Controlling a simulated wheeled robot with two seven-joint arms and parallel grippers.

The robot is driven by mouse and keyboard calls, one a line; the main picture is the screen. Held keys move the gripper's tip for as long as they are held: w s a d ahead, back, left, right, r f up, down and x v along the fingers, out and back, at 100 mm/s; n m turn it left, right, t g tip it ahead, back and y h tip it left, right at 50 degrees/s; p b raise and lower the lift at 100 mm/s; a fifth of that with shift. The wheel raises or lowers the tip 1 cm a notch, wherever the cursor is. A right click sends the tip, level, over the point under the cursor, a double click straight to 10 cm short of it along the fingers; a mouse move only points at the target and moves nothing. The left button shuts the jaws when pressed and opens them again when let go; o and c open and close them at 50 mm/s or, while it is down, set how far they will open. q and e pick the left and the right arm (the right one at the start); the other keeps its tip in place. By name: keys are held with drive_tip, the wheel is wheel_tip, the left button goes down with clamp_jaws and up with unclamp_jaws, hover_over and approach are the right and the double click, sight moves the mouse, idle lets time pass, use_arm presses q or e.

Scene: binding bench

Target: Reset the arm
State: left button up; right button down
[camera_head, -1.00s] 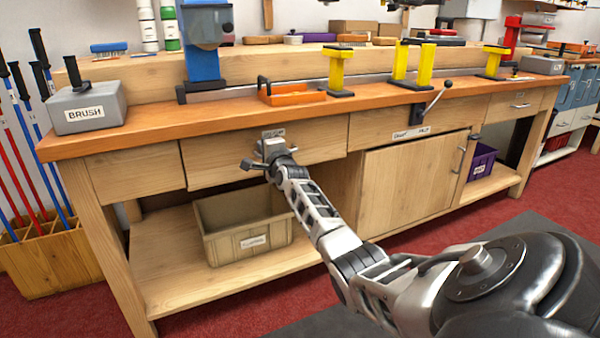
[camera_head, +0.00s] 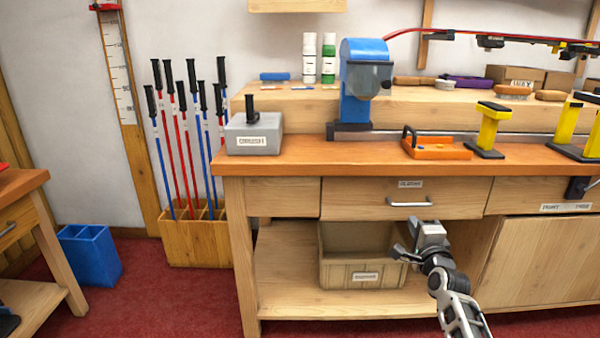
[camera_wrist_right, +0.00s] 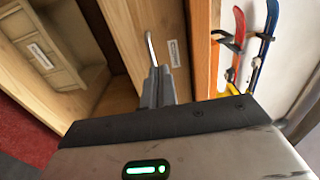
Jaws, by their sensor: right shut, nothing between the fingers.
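My right gripper (camera_head: 402,252) is shut and empty. In the head view it hangs in front of the bench, below the drawer handle (camera_head: 409,201) and over the right edge of the beige bin (camera_head: 338,272). In the right wrist view, the closed fingers (camera_wrist_right: 155,86) point at the wooden drawer front, with the metal handle (camera_wrist_right: 150,48) just beyond their tips. The fingers look apart from the handle. The drawer (camera_head: 350,196) looks flush with the bench. My left gripper is not in view.
The orange worktop (camera_head: 300,165) holds a grey box (camera_head: 254,136), a blue machine (camera_head: 362,85), an orange tray (camera_head: 437,152) and yellow clamps (camera_head: 488,130). Ski poles stand in a wooden rack (camera_head: 195,238). A blue bin (camera_head: 90,255) stands on the red floor at left, with open floor between.

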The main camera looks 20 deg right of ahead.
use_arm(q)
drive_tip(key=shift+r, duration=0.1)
